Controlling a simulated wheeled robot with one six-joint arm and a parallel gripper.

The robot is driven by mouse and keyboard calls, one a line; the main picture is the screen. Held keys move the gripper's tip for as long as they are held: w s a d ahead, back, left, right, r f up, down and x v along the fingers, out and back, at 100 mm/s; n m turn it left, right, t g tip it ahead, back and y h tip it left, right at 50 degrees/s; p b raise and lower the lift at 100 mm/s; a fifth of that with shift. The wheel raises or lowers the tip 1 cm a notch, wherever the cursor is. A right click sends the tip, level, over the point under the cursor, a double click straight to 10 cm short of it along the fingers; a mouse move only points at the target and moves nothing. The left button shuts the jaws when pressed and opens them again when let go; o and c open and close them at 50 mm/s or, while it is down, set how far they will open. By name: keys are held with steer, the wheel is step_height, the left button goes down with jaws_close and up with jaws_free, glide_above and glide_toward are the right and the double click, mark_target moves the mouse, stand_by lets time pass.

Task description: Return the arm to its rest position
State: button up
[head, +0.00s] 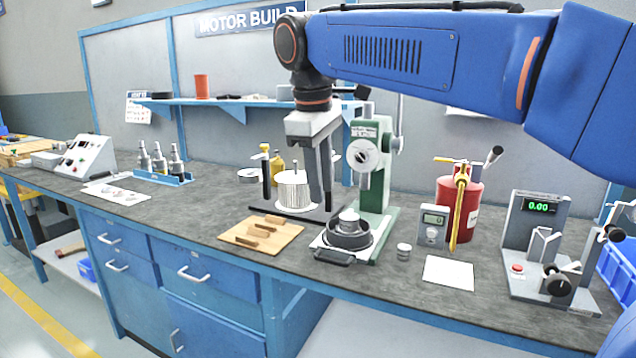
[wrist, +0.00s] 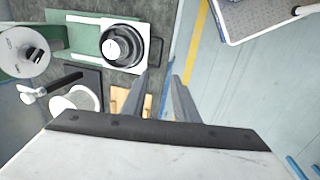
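My gripper (head: 318,190) hangs below my blue arm, fingers pointing down, over the middle of the bench. In the wrist view its two grey fingers (wrist: 161,80) stand apart with nothing between them, so it is open and empty. In the head view the fingers overlap the area between the ribbed white cylinder (head: 293,190) and the green press (head: 378,195); I cannot tell their exact height above the bench.
A dark round housing (head: 348,232) sits at the press base, also in the wrist view (wrist: 122,44). A wooden board (head: 248,243) with small blocks lies in front. A red canister (head: 470,205) and a display fixture (head: 535,230) stand right. The bench (head: 215,200) has free room left of centre.

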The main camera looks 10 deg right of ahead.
steer(key=s+d+f+m+t, duration=0.1)
steer(key=s+d+f+m, duration=0.2)
steer(key=f, duration=0.6)
steer(key=s+d+f+m+t, duration=0.1)
steer(key=s+d+f+m, duration=0.3)
steer(key=s+d+f, duration=0.4)
steer(key=s+d+f+m+t+y, duration=0.1)
steer(key=s+d+f+m, duration=0.2)
steer(key=s+d+f, duration=0.3)
steer(key=s+f, duration=0.3)
steer(key=f, duration=0.2)
steer(key=shift+s+f+m, duration=0.15)
steer(key=shift+f+m, duration=0.05)
steer(key=shift+m, duration=0.2)
